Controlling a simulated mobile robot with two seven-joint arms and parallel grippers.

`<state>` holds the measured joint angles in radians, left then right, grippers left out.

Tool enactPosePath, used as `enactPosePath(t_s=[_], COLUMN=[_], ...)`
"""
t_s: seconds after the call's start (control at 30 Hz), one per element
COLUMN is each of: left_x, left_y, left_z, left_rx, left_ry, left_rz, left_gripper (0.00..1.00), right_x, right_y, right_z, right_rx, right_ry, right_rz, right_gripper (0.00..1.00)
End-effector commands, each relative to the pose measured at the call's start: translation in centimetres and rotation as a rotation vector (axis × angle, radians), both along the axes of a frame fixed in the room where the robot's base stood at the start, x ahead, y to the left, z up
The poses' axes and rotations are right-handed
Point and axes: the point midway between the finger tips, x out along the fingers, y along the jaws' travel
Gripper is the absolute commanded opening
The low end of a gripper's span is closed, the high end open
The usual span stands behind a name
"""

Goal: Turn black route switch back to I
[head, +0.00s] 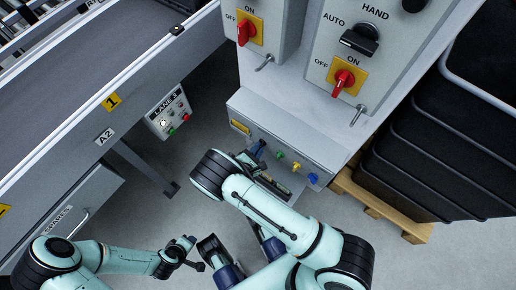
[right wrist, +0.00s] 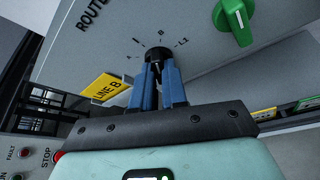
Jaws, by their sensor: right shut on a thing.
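The black route switch (right wrist: 157,53) is a round knob on the grey panel face, under the partly visible word ROUTE in the right wrist view. Marks stand around it, one like I at its upper left, others above and at upper right. My right gripper (right wrist: 159,80) is shut on the knob with its blue fingers on either side. The fingers cover much of it, so its pointer direction cannot be told. In the head view my right gripper (head: 257,149) is at the left part of the low panel (head: 240,108). My left gripper (head: 192,254) is low, away from the panel; its jaw opening is unclear.
Green (head: 280,155), yellow (head: 296,167) and blue (head: 313,179) knobs sit in a row right of the gripper. A LINE B label (right wrist: 106,86) is close by. A LANE 3 box (head: 170,112) and conveyor are left; black crates (head: 430,150) on a pallet are right.

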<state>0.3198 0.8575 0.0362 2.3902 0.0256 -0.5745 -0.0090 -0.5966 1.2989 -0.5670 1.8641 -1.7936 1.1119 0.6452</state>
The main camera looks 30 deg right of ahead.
Motion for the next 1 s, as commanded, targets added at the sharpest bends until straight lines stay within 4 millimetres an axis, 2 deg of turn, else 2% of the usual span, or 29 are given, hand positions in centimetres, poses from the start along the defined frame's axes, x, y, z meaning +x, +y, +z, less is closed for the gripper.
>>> enactPosePath(t_s=[0.5,1.0], left_x=[-0.18,0.19], left_y=[-0.09,0.12], left_z=[0.02,-0.19], left_rx=[-0.002,0.003], left_ry=[0.005,-0.005], left_rz=[-0.003,0.003], left_gripper=[0.38,0.38], right_x=[0.39,0.45], right_y=[-0.12,-0.13], right_z=[0.18,0.25], right_rx=[-0.155,-0.21], right_ry=[0.365,0.49], right_rz=[-0.005,-0.004], right_gripper=[0.0,0.0])
